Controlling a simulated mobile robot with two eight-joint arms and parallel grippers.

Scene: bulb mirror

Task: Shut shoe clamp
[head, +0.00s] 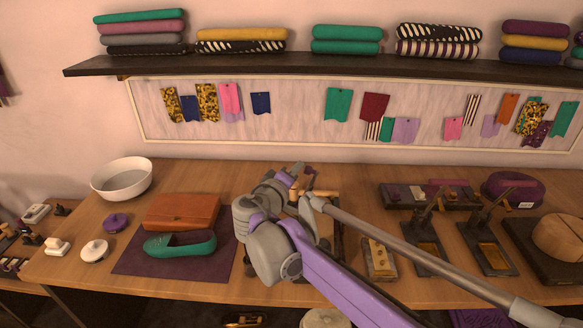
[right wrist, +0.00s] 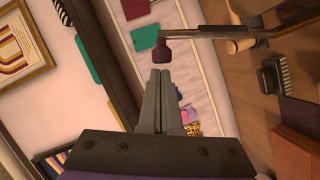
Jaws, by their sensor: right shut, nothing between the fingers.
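A clamp-like frame (head: 340,228) stands on the workbench behind my right arm, which hides most of it. A pale wooden bar (head: 322,193) shows beside the arm. In the right wrist view a grey metal bar (right wrist: 205,32) carries a maroon knob (right wrist: 163,50) at its end; a wooden dowel (right wrist: 243,46) is near its other end. My right gripper (head: 298,168) is shut and empty. In its wrist view the shut fingertips (right wrist: 160,73) are close to the knob; I cannot tell whether they touch. My left gripper is not in view.
A green shoe (head: 182,245) lies on a purple mat (head: 130,262) in front of an orange-brown box (head: 180,211). A white bowl (head: 122,178) is at the left. Dark stands (head: 428,250) crowd the right. A shelf (head: 330,65) and fabric swatches line the wall.

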